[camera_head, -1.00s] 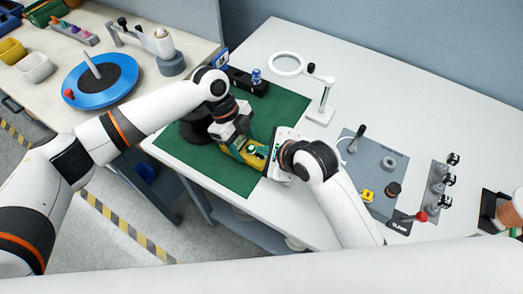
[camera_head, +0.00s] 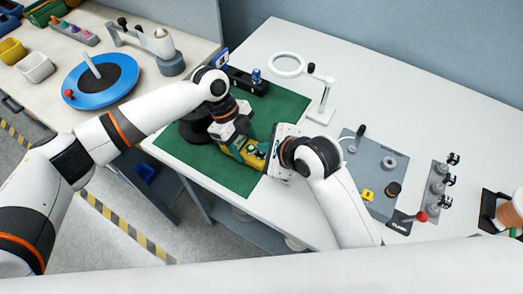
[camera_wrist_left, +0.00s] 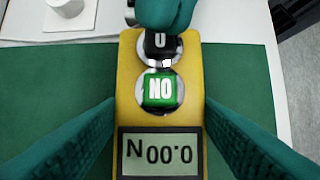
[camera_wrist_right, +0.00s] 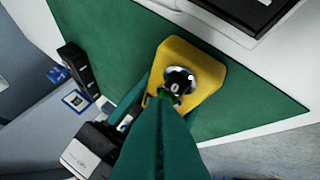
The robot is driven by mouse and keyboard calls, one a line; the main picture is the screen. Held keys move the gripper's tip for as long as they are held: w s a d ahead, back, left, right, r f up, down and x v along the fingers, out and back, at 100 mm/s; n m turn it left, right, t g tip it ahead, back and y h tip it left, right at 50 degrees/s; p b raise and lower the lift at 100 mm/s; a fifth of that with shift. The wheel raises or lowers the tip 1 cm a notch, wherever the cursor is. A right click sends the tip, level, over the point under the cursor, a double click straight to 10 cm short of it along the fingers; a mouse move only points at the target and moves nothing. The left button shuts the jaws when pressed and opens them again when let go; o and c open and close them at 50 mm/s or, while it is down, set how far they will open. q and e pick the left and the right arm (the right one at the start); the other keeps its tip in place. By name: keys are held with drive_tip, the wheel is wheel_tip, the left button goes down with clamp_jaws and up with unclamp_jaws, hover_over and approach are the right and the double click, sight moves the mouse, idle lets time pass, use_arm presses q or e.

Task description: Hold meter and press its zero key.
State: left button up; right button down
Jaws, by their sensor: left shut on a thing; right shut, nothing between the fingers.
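The yellow meter (camera_head: 254,160) is over the green mat, between the fingers of my left gripper (camera_head: 243,147). In the left wrist view the meter (camera_wrist_left: 127,105) shows a green ON key (camera_wrist_left: 160,90), a black zero key (camera_wrist_left: 158,44) and a display (camera_wrist_left: 160,153) reading 0.00 N, upside down. My left gripper's teal fingers are shut on the meter's sides. My right gripper (camera_wrist_left: 167,18) is shut and empty, its fingertips over the edge of the zero key. In the right wrist view the fingertips (camera_wrist_right: 165,98) partly cover the keys. I cannot tell whether they touch.
The green mat (camera_head: 220,180) lies on the white table. A magnifier stand (camera_head: 322,112) and a black device (camera_head: 245,82) stand behind. A grey plate (camera_head: 375,160) with small parts lies to the right. A blue turntable (camera_head: 100,82) is on the left table.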

wheel_tip(320, 180, up, 5)
idle(0.8)
idle(0.4)
use_arm(q)
drive_tip(key=o, duration=1.3)
drive_tip(key=shift+r, duration=0.1)
